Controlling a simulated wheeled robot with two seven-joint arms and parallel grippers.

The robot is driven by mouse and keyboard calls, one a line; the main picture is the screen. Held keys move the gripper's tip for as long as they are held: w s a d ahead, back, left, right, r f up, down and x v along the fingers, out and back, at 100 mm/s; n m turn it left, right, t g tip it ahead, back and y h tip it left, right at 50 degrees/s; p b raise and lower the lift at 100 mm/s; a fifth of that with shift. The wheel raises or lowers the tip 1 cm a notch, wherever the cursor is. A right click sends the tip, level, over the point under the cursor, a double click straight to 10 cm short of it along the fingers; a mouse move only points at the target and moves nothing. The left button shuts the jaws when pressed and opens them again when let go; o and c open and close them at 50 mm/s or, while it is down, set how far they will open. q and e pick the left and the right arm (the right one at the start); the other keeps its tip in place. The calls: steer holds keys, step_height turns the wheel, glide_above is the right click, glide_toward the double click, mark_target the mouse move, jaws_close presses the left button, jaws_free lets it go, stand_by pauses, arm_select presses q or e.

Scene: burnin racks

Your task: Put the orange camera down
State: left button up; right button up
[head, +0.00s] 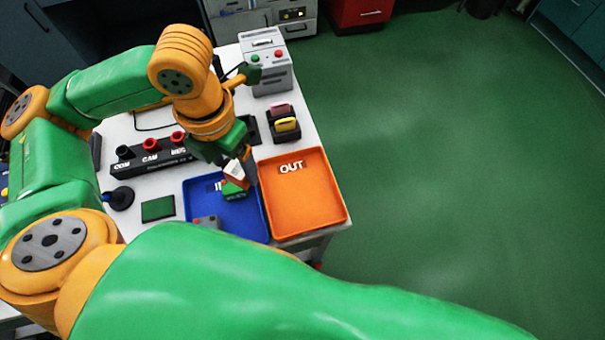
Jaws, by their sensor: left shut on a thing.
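My left gripper (243,174) is shut and points down over the right side of the blue IN tray (252,222), near the edge it shares with the orange OUT tray (308,213). A small white and orange-red piece (235,169) shows at its fingers and appears to be the orange camera; the fingers hide most of it. A green block (233,190) shows just below it in the blue tray. I cannot tell whether the held piece touches the block or the tray. The orange tray is empty. My right gripper is not in view.
A grey item with a red button (207,222) lies in the blue tray. A black socket strip (152,160), a green pad (158,208), a holder with pink and yellow modules (285,125) and a grey button box (266,70) stand around. My right arm crosses the foreground.

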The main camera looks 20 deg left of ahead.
arm_select(q)
steer(key=w+d+f, duration=0.2)
steer(key=d, duration=0.4)
glide_above(300, 193)
step_height(300, 193, down, 7)
steer(key=shift+d+r, duration=0.1)
step_height(300, 193, down, 3)
steer(key=shift+r+p, duration=0.2)
steer(key=shift+p, duration=0.2)
steer(key=shift+f, duration=0.3)
steer(key=o, duration=1.3)
step_height(300, 193, up, 12)
steer(key=shift+r, duration=0.25)
